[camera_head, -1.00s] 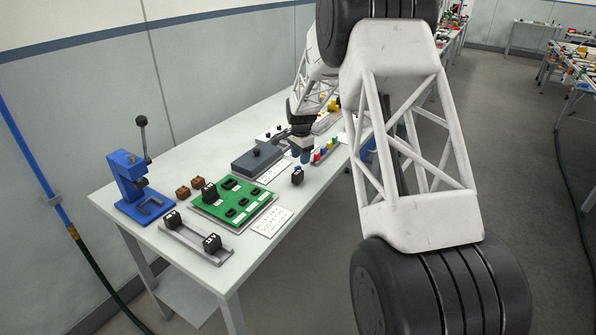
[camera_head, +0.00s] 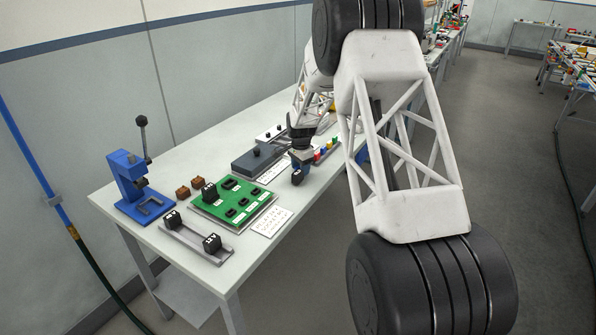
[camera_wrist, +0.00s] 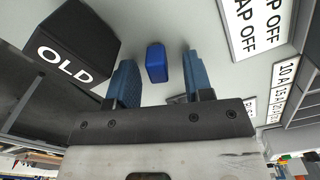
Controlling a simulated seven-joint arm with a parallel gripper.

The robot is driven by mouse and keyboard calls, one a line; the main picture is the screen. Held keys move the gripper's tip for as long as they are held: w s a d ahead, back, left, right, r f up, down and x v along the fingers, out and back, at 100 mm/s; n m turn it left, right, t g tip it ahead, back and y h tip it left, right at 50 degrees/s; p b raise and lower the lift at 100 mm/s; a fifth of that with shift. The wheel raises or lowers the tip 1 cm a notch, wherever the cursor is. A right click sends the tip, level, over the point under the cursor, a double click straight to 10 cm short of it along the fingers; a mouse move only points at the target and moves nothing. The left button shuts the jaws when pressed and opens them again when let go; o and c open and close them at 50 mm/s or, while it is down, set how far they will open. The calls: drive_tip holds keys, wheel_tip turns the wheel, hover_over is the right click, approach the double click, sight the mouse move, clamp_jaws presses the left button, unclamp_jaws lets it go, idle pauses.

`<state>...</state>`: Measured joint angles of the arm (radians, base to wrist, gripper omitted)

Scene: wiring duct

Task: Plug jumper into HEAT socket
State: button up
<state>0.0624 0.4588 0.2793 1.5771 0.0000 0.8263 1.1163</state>
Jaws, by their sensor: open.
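My gripper (camera_head: 298,174) is low over the table's front edge, right of the green board. In the wrist view its two blue fingers (camera_wrist: 157,85) are apart, with a small blue block (camera_wrist: 156,62) in the gap between them. The fingers do not touch it in the picture. I cannot tell whether this block is the jumper.
A black block marked OLD (camera_wrist: 72,45) is close left of the fingers in the wrist view. A grey rail (camera_head: 190,243) with two black blocks, a white card (camera_head: 271,222), a blue press (camera_head: 128,183) and a grey box (camera_head: 257,160) are on the table.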

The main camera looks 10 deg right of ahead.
sight(298, 167)
drive_tip(key=shift+c, duration=0.3)
clamp_jaws()
drive_tip(key=shift+r, duration=0.15)
wheel_tip(298, 167, up, 10)
drive_tip(key=shift+f, duration=0.15)
idle(0.5)
idle(0.6)
drive_tip(key=shift+s+a, duration=0.25)
drive_tip(key=shift+a, duration=0.35)
drive_tip(key=s+a+n, duration=0.1)
drive_tip(key=s+a, duration=0.3)
drive_tip(key=a, duration=0.2)
drive_tip(key=s+a+n, duration=0.2)
drive_tip(key=s+a, duration=0.3)
drive_tip(key=a, duration=0.2)
drive_tip(key=s+a+n, duration=0.1)
drive_tip(key=s+a, duration=0.4)
drive_tip(key=a, duration=0.2)
drive_tip(key=shift+a+n, duration=0.25)
drive_tip(key=shift+n, duration=0.05)
